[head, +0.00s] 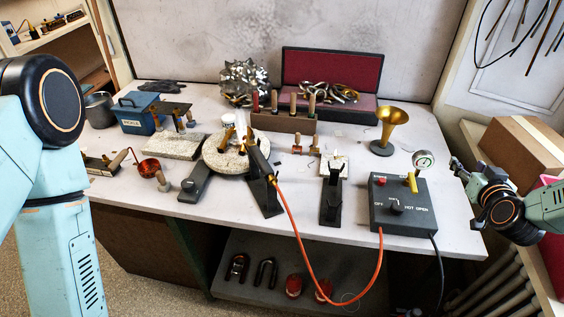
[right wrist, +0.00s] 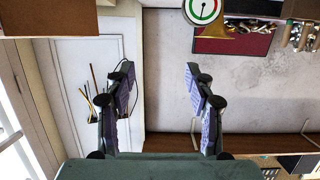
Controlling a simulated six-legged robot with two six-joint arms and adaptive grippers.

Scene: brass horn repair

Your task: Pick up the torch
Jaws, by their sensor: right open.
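My right gripper (head: 466,171) is open and empty past the bench's right edge, well to the right of the torch. Its two spread fingers also show in the right wrist view (right wrist: 158,82), where the torch is not seen. My left arm fills the left side, but its gripper is out of view.
A pressure gauge (head: 423,160) stands up behind the control box, and a brass horn bell (head: 388,128) stands further back. A second dark stand (head: 333,194) is right of the torch. A round stone-like disc (head: 221,160) lies behind it.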

